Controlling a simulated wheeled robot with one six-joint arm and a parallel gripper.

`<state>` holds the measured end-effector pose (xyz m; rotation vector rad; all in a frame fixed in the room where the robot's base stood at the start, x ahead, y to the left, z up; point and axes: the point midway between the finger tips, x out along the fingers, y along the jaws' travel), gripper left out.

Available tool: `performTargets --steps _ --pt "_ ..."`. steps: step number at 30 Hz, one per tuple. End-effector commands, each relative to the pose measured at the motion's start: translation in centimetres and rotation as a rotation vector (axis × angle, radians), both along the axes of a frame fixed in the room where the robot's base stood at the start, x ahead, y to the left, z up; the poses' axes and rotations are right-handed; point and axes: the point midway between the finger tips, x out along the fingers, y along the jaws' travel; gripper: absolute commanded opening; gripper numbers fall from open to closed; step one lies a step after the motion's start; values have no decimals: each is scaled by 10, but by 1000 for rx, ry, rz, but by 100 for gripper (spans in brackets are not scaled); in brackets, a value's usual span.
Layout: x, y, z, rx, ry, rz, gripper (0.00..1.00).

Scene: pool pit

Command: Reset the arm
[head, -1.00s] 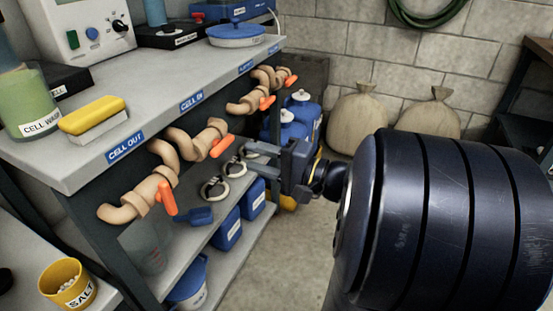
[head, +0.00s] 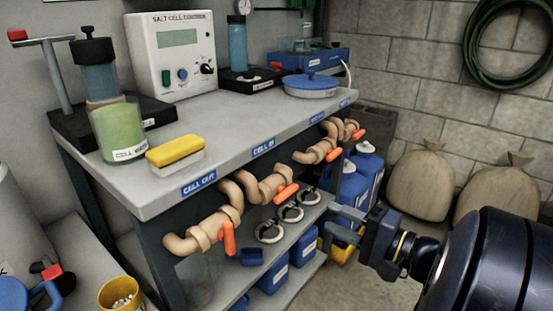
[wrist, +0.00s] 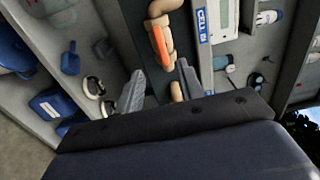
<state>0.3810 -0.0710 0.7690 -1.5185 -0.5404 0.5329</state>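My gripper (head: 345,224) is in the right half of the head view, in front of the bench's open lower shelf. Its two fingers are spread apart with nothing between them. The fingers also show in the wrist view (wrist: 160,88), apart and empty. Beyond them in the wrist view are a tan pipe with an orange handle (wrist: 158,45) and the blue CELL IN label (wrist: 202,22). The gripper touches nothing that I can see.
The workbench (head: 240,130) carries a white control box (head: 172,55), a green beaker (head: 119,130) and a yellow sponge (head: 175,150). Tan pipes with orange handles (head: 287,193) stick out of its front. Blue containers (head: 355,178) and sacks (head: 420,185) stand beyond.

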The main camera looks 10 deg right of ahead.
Motion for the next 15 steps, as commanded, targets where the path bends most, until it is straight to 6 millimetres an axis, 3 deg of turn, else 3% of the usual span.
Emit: performTargets --steps 7,15 --pt "9 8 -1 -1 -1 3 36" --pt "34 28 -1 -1 -1 5 36"
